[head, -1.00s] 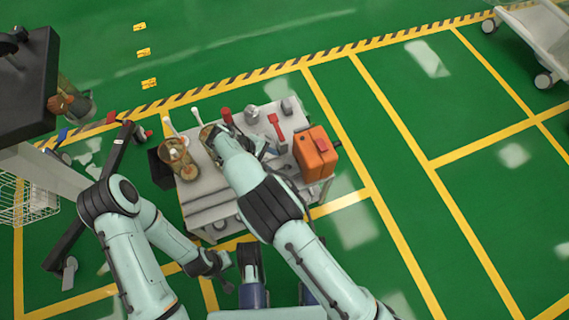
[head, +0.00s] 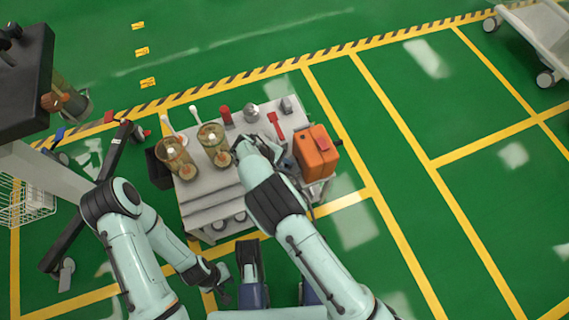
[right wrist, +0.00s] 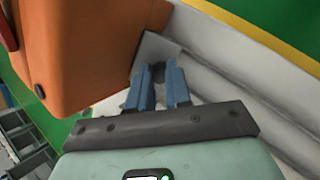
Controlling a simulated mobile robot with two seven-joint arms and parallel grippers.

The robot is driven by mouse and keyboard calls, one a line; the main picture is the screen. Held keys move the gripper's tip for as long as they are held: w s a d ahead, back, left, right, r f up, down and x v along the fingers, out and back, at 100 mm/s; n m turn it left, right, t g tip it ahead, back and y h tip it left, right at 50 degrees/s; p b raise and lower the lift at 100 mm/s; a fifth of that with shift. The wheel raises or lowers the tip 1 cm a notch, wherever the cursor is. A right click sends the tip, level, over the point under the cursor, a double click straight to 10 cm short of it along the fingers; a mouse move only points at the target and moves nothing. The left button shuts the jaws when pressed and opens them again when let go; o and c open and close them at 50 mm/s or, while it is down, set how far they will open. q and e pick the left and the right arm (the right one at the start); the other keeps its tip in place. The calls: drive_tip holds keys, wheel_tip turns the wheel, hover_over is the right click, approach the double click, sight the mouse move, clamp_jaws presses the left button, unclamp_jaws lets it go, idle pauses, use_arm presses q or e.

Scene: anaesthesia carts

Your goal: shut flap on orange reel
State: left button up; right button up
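The orange reel (head: 313,160) is a boxy orange case at the right end of the cart top. A small red piece (head: 322,143) shows on its top; I cannot tell whether it is the flap or how far a flap stands open. The reel fills the upper left of the right wrist view (right wrist: 80,45), with a red edge at the far left. My right gripper (head: 287,164) is beside the reel's left side, and its two blue fingers (right wrist: 157,70) are a little apart with nothing between them. My left gripper (head: 222,278) hangs low before the cart; its fingers are too small to read.
The grey-white cart (head: 212,203) also bears two amber jars (head: 177,158) (head: 214,146), a red-topped item (head: 226,115), a red tool (head: 275,126) and a metal canister (head: 251,112). A dark stand with a wire basket (head: 25,200) is at the left.

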clamp_jaws()
drive_tip(key=shift+f+h, duration=0.15)
drive_tip(key=shift+h, duration=0.15)
drive_tip(key=f+t+h, duration=0.1)
drive_tip(key=h, duration=0.1)
drive_tip(key=shift+a+f+h, duration=0.1)
drive_tip(key=shift+a+h, duration=0.05)
drive_tip(key=shift+h, duration=0.15)
drive_tip(key=shift+f+t+h, duration=0.25)
drive_tip(key=shift+f+h, duration=0.15)
drive_tip(key=shift+h, duration=0.5)
drive_tip(key=shift+f+t+h, duration=0.25)
drive_tip(key=shift+f+h, duration=0.15)
drive_tip(key=shift+h, duration=0.5)
drive_tip(key=o, duration=0.7)
unclamp_jaws()
